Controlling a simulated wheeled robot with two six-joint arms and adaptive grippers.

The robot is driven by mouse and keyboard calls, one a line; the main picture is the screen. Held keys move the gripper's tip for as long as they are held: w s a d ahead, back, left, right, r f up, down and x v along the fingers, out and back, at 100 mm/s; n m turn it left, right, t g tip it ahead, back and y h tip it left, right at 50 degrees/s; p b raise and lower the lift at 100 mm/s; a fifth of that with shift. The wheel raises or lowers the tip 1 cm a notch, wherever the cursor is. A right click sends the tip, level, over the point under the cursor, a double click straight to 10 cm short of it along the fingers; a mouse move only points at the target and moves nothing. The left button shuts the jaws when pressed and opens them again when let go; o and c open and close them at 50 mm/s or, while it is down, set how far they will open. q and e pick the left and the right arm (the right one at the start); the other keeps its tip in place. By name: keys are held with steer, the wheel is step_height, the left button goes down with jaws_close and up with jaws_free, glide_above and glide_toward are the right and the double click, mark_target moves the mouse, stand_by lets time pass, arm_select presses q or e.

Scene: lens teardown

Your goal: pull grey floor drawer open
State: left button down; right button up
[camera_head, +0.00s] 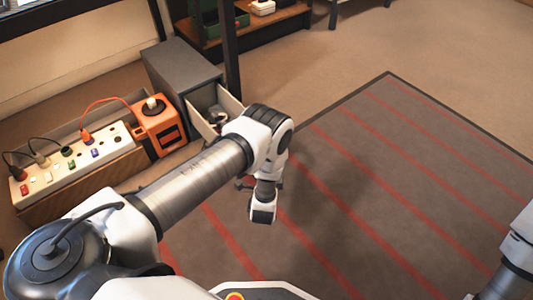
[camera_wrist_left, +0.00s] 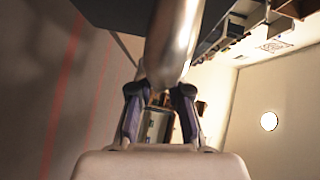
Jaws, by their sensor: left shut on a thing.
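The grey floor drawer cabinet (camera_head: 183,68) stands on the floor at the upper left in the head view. Its drawer (camera_head: 234,106) is partly pulled out, and some small items show inside. My left arm reaches across to the drawer front and hides much of it. In the left wrist view, my left gripper (camera_wrist_left: 160,98) is shut on a shiny metal bar (camera_wrist_left: 173,40), which looks like the drawer handle. In the head view the left fingertips and the handle are hidden behind my wrist. Only part of my right arm shows at the right edge; its gripper is out of view.
A power strip (camera_head: 72,165) with plugs and an orange device (camera_head: 158,128) stand left of the cabinet. A wooden shelf (camera_head: 265,24) with a green bin (camera_head: 222,22) stands behind it, with a dark post close by. The red-striped mat (camera_head: 400,170) is clear.

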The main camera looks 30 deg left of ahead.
arm_select(q)
steer(key=shift+s+d, duration=0.15)
steer(key=shift+d, duration=0.2)
steer(key=c, duration=1.1)
jaws_free()
steer(key=shift+s, duration=0.1)
steer(key=v, duration=1.1)
steer(key=shift+s, duration=0.35)
steer(key=shift+d+r, duration=0.1)
steer(key=shift+d, duration=0.05)
